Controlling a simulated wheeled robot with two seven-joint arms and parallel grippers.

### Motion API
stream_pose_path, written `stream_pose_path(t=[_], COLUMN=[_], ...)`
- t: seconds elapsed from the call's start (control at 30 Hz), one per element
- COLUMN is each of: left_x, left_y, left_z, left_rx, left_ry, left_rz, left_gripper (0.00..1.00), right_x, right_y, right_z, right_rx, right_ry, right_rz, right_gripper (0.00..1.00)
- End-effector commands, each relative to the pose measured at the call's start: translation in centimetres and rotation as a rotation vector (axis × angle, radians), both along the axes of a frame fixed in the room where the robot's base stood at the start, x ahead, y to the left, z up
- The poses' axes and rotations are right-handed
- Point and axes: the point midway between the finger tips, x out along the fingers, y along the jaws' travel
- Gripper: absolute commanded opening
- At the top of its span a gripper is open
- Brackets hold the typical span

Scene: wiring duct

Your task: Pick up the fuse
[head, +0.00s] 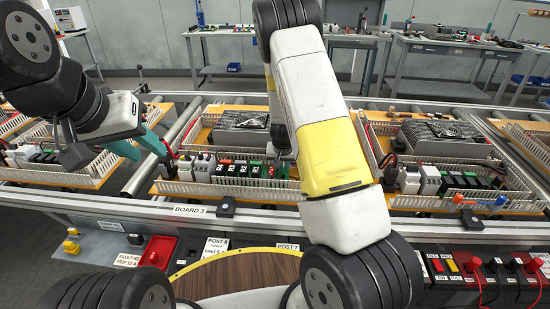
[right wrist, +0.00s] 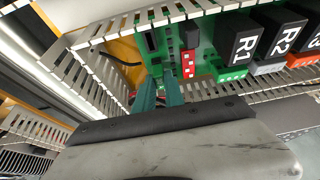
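I cannot make out the fuse for certain. A green circuit board (right wrist: 207,55) in the right wrist view carries a red part with white marks (right wrist: 190,50), which may be a switch block or the fuse's holder. My right gripper (right wrist: 160,78) has its two teal fingers apart, with their tips at the board's edge, left of the red part. No held object shows clearly between them. In the head view, my right arm hides most of this spot. My left gripper (head: 151,154) has its teal fingers apart and empty, at the left end of the middle board.
Black relays R1 (right wrist: 243,48) and R2 (right wrist: 287,38) stand beside the red part. Slotted wiring duct walls (right wrist: 100,75) border the board closely. A grey finned unit (head: 242,132) stands behind the components. A similar board (head: 440,160) lies to the right.

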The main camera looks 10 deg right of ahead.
Motion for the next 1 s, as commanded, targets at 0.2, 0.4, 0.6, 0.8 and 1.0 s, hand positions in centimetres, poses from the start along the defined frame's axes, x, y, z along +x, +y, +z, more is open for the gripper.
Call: stream_pose_path(t=[0.2, 0.4, 0.6, 0.8, 1.0], left_x=[0.0, 0.0, 0.0, 0.0, 0.0], left_y=[0.0, 0.0, 0.0, 0.0, 0.0], left_z=[0.0, 0.0, 0.0, 0.0, 0.0], left_rx=[0.0, 0.0, 0.0, 0.0, 0.0], left_ry=[0.0, 0.0, 0.0, 0.0, 0.0], left_rz=[0.0, 0.0, 0.0, 0.0, 0.0], left_gripper=[0.35, 0.35, 0.35, 0.35, 0.35], right_x=[0.0, 0.1, 0.1, 0.1, 0.0], right_y=[0.0, 0.1, 0.1, 0.1, 0.0], right_z=[0.0, 1.3, 5.4, 8.7, 10.0], right_rx=[0.0, 0.0, 0.0, 0.001, 0.0], right_ry=[0.0, -0.002, -0.004, -0.002, 0.0], right_rz=[0.0, 0.001, 0.003, 0.002, 0.001], right_gripper=[0.0, 0.0, 0.0, 0.0, 0.0])
